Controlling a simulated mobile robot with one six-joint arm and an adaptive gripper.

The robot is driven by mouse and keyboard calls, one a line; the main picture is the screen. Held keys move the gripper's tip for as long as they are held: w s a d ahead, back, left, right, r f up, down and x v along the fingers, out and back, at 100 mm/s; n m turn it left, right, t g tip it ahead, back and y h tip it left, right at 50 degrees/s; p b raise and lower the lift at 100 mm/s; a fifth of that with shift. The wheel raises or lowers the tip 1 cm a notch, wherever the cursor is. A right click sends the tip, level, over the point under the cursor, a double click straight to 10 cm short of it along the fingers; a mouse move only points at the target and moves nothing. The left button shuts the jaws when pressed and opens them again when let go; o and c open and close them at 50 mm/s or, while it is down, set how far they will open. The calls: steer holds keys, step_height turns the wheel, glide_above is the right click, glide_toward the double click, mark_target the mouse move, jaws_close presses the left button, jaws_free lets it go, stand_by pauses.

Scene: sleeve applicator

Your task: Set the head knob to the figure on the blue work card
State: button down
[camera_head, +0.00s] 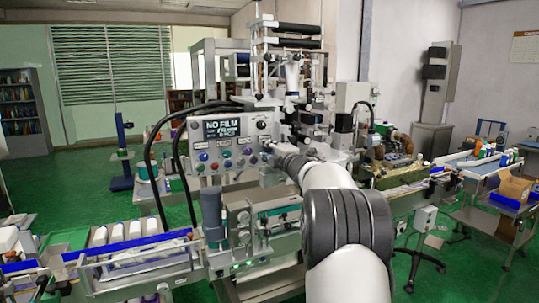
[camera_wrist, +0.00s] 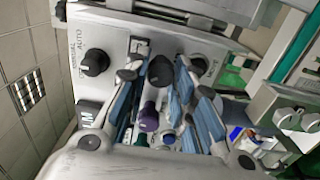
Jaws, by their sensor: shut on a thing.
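My gripper (camera_wrist: 158,80) reaches the control panel (camera_wrist: 118,25) with its blue-padded fingers on either side of a black knob (camera_wrist: 161,71). It is shut on this knob. The knob's scale and pointer cannot be read here. In the head view my gripper (camera_head: 270,151) is at the right part of the grey panel (camera_head: 196,131), mostly hidden by my wrist. The panel's display (camera_head: 222,128) reads "NO FILM" with smaller, unclear lines below. I cannot make out a blue work card in either view.
Another black knob (camera_wrist: 95,62), marked MANUAL and AUTO, sits beside the held one. A purple button (camera_wrist: 148,118) lies between the fingers. Coloured buttons (camera_head: 227,163) line the panel's lower part. Black cables (camera_head: 150,160) loop at its left. A conveyor with white bottles (camera_head: 100,236) runs at lower left.

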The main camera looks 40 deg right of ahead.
steer(key=shift+n, duration=0.3)
steer(key=c, duration=1.6)
jaws_free()
steer(key=shift+c, duration=0.2)
steer(key=v, duration=1.2)
